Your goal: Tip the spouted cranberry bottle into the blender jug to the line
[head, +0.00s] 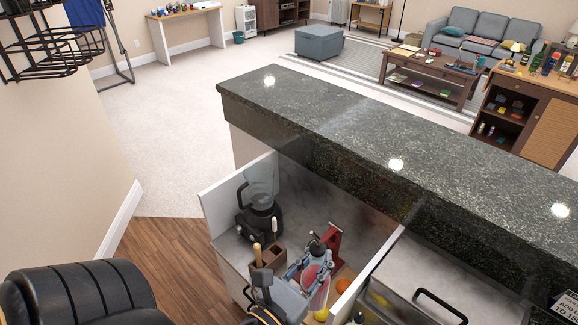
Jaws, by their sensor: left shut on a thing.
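The blender (260,222) stands at the back left of the lower counter behind the bar, its clear jug (262,180) upright on a black base. I cannot make out a line on the jug or any liquid in it. My left gripper (312,264) is to the right of the blender and nearer me, shut on the spouted cranberry bottle (313,275), which shows red. The gripper and arm hide part of the bottle, and it is apart from the jug. My right gripper is out of view.
A wooden caddy (268,262) with upright handles stands in front of the blender. A red device (333,239) stands behind the gripper. A white side panel (240,190) and the raised dark granite bar top (330,130) bound the lower counter. Yellow fruit (321,314) lies near me.

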